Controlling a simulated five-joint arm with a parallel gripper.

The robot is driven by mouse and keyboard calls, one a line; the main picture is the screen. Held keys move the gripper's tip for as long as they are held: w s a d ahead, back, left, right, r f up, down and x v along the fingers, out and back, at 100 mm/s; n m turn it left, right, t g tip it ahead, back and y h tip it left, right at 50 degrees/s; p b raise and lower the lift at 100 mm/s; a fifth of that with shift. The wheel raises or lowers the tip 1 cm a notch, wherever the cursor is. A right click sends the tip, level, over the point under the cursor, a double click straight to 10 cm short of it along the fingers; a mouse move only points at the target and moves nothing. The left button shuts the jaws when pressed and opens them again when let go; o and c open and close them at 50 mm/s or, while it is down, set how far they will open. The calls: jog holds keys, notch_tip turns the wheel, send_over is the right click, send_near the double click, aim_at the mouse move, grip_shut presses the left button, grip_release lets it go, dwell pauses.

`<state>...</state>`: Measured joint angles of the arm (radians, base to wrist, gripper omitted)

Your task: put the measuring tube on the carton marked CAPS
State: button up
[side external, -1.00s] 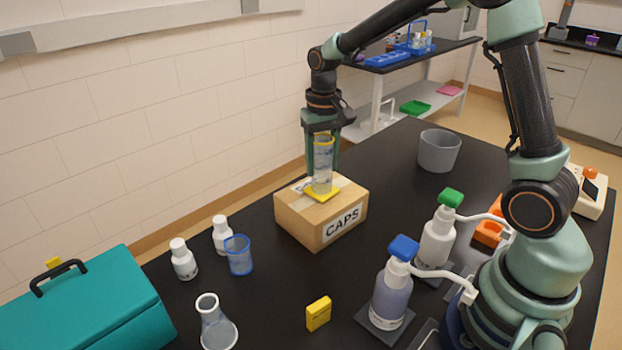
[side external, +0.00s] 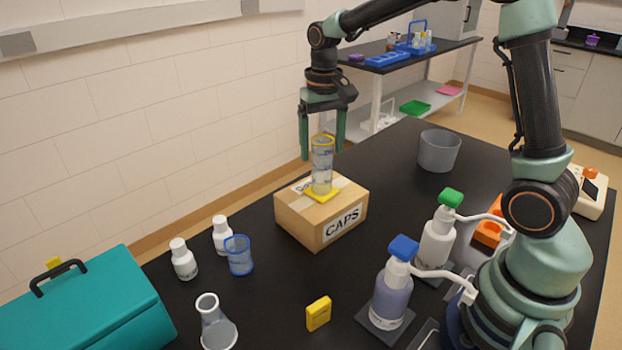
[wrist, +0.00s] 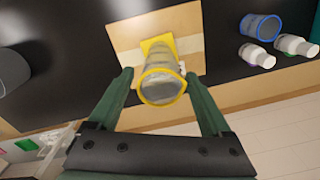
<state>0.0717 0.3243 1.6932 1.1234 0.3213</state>
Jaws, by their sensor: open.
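The measuring tube (side external: 322,166) is clear with a yellow rim and a yellow foot. It stands upright on top of the carton marked CAPS (side external: 344,222), a brown box on the black table. In the wrist view the tube (wrist: 162,82) shows from above with its foot on the carton (wrist: 122,45). My gripper (side external: 322,157) is open, its green fingers apart. In the wrist view my gripper's fingers (wrist: 160,76) show on either side of the tube's rim.
A blue beaker (side external: 239,255) and two white bottles (side external: 183,260) stand left of the carton. A flask (side external: 215,325) and a yellow block (side external: 318,313) are in front. Pump bottles (side external: 391,295) stand at right. A grey bin (side external: 439,151) stands behind, with bare table around it.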

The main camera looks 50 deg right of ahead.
notch_tip(320, 180, up, 7)
jog(key=s+a+n+t, duration=0.3)
jog(key=s+n+t, duration=0.1)
jog(key=s, duration=1)
jog(key=shift+n+t, duration=0.3)
jog(key=shift+t, duration=0.5)
